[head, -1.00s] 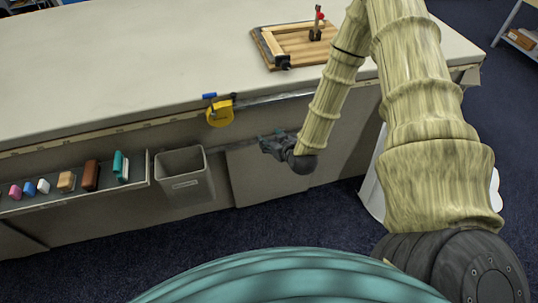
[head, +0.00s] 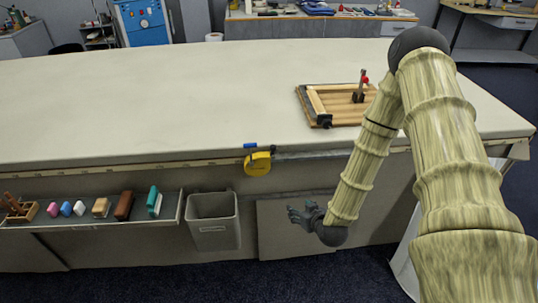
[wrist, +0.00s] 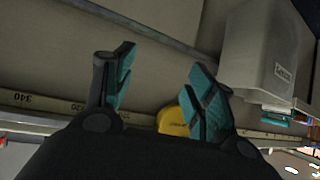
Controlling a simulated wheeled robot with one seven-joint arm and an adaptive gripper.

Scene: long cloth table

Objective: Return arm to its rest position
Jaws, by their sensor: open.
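My gripper (head: 299,214) hangs at the end of my arm in front of the table's front panel, below the tabletop and to the right of the grey bin. In the wrist view its two teal-padded fingers (wrist: 160,90) stand wide apart with nothing between them. My arm in its pale ribbed cover rises on the right and bends down to the gripper. The long cloth table (head: 170,90) runs across the head view.
A grey bin (head: 214,222) hangs on the table front, beside a shelf (head: 90,230) of small blocks. A yellow tape measure (head: 257,163) hangs at the edge. A wooden board with a clamp (head: 345,112) lies on top. The tabletop's left is clear.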

